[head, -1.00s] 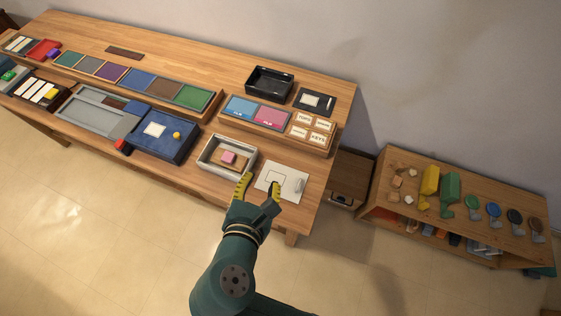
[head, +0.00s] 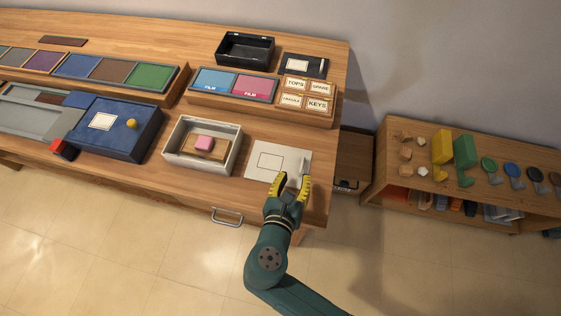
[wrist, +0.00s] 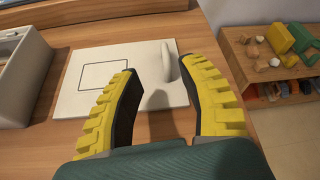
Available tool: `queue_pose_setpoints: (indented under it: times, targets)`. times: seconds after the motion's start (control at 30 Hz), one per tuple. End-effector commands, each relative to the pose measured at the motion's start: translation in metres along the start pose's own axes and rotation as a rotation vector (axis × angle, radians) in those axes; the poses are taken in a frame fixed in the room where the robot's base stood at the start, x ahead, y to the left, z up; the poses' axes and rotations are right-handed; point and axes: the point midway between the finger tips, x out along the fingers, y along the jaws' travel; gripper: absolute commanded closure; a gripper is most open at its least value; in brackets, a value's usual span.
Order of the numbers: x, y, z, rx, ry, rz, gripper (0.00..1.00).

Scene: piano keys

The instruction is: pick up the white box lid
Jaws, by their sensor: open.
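The white box lid (head: 268,160) lies flat on the table near its right end. It is a thin white plate with a dark square outline and an upright curved handle at its right side; it also shows in the wrist view (wrist: 92,90). My gripper (head: 292,182) is open and empty at the lid's right part. In the wrist view my gripper (wrist: 160,70) has its yellow-ridged fingers on either side of the handle, which stands just beyond and between the tips. I cannot tell whether a finger touches the lid.
An open white box (head: 171,153) with a pink block (head: 204,143) inside stands left of the lid. Behind is a raised board with film panels (head: 247,86) and labelled cards (head: 307,94). The table's right edge is close; a low shelf (head: 465,185) stands beyond it.

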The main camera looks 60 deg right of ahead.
Motion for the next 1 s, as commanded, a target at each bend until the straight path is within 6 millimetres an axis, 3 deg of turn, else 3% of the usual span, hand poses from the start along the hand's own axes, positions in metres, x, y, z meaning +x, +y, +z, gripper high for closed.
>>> queue_pose_setpoints:
  times: [0.43, 0.73, 0.93, 1.0]
  targets:
    - [0.065, -0.007, -0.007, 0.003, 0.000, -0.002, 0.59]
    - [0.071, -0.007, -0.004, 0.000, 0.000, 0.002, 0.57]
    - [0.071, -0.007, -0.004, 0.000, 0.000, 0.002, 0.96]
    - [0.071, -0.007, -0.004, 0.000, 0.000, 0.002, 1.00]
